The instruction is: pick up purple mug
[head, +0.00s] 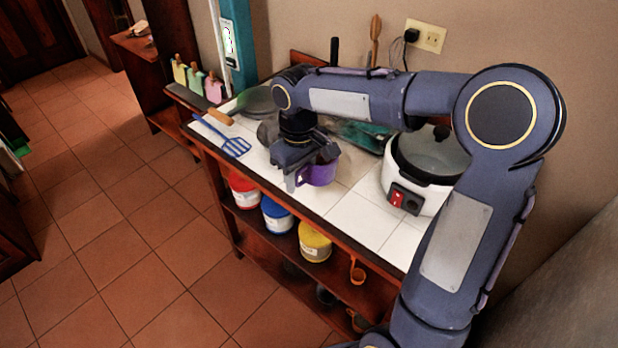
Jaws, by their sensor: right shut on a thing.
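The purple mug (320,174) is on or just above the white tiled counter (352,206), near its front edge. I cannot tell whether its base touches the tiles. My right gripper (298,178) reaches down over the counter and is shut on the mug at its left side. The gripper hides part of the mug's left side. My left gripper is not in view.
A white rice cooker (411,180) with a glass lid stands right of the mug. A blue slotted spatula (236,146) and a pan (258,100) lie to the left. Red, blue and yellow tubs (315,243) sit on the shelf below. Floor is clear at left.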

